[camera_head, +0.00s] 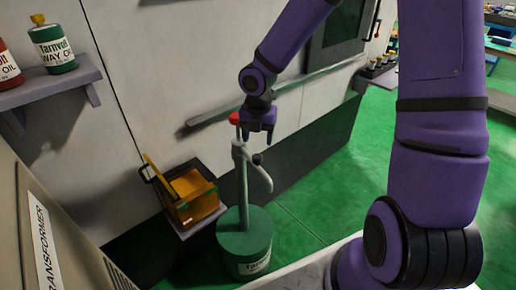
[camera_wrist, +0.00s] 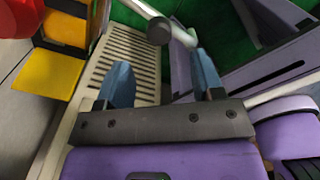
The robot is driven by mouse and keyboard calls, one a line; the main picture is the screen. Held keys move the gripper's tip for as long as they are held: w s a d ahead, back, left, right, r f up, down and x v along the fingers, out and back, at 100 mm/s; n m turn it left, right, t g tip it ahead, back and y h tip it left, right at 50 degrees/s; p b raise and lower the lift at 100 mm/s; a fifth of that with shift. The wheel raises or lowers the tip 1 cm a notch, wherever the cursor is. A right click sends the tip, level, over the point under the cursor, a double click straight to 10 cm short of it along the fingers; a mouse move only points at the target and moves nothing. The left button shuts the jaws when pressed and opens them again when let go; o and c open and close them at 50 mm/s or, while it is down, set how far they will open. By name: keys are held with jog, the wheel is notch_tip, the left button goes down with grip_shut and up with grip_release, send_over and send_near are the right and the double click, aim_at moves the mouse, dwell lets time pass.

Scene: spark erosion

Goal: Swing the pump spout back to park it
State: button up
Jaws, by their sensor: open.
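The pump stands on a green drum (camera_head: 245,245) with a pale label. Its upright grey column (camera_head: 242,190) carries a red top (camera_head: 235,118), and its grey spout (camera_head: 264,176) curves out to the right and down. A black knob (camera_head: 257,159) sits at the spout's base. My gripper (camera_head: 264,137) points down just right of the red top, above the spout. In the wrist view, the two blue fingers of my gripper (camera_wrist: 160,68) are apart with nothing between them. The spout (camera_wrist: 182,32) and black knob (camera_wrist: 159,30) lie beyond the fingertips; contact cannot be seen.
An orange-yellow box (camera_head: 193,193) with a raised lid stands left of the pump. A shelf (camera_head: 50,92) with oil bottles hangs at upper left. A cabinet marked TRANSFORMER (camera_head: 42,240) fills the lower left. Green floor (camera_head: 335,175) is free right of the pump.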

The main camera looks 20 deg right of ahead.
jog(key=shift+r, duration=1.65)
